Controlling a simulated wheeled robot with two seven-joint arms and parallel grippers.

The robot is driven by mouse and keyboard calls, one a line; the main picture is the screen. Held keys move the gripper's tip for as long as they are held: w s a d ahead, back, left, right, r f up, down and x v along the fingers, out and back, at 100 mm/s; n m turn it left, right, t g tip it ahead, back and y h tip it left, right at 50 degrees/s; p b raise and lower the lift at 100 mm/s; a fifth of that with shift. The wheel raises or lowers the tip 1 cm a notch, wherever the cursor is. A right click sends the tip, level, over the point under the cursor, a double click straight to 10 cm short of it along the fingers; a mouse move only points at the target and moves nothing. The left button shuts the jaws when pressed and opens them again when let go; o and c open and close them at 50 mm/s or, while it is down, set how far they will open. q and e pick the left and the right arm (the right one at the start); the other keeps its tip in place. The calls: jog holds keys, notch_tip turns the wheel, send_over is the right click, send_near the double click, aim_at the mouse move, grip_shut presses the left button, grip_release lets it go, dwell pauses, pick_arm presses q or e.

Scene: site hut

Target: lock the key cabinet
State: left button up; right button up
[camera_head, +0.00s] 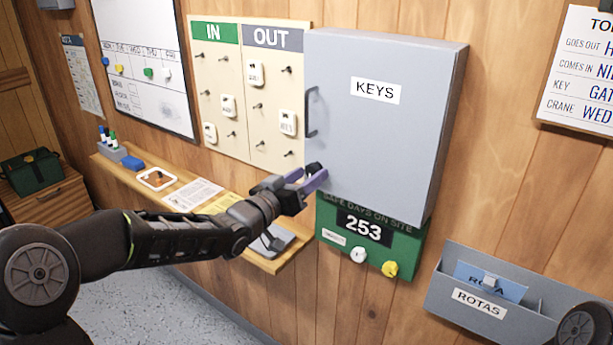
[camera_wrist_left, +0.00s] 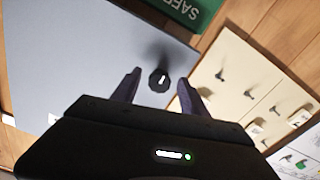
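The grey key cabinet (camera_head: 390,140), labelled KEYS, hangs on the wooden wall, and its door looks shut. A bar handle (camera_head: 311,112) is on the door's left side. A dark lock knob (camera_head: 314,168) sits at the door's lower left corner, partly hidden by my gripper. In the left wrist view the knob (camera_wrist_left: 160,79) is round and black with a white mark. My left gripper (camera_head: 308,180) is open at this corner. In the left wrist view its two purple fingers (camera_wrist_left: 159,88) stand apart with the knob between their tips, gaps showing on both sides. My right gripper is out of view.
The IN/OUT board (camera_head: 245,90) with pegs and tags adjoins the cabinet's left. A green safe-days sign (camera_head: 370,235) is just below it. A narrow wooden shelf (camera_head: 180,185) runs below left. A grey rotas holder (camera_head: 480,302) is at lower right.

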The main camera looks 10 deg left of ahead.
pick_arm(q)
grip_shut()
dwell(0.3)
dwell(0.3)
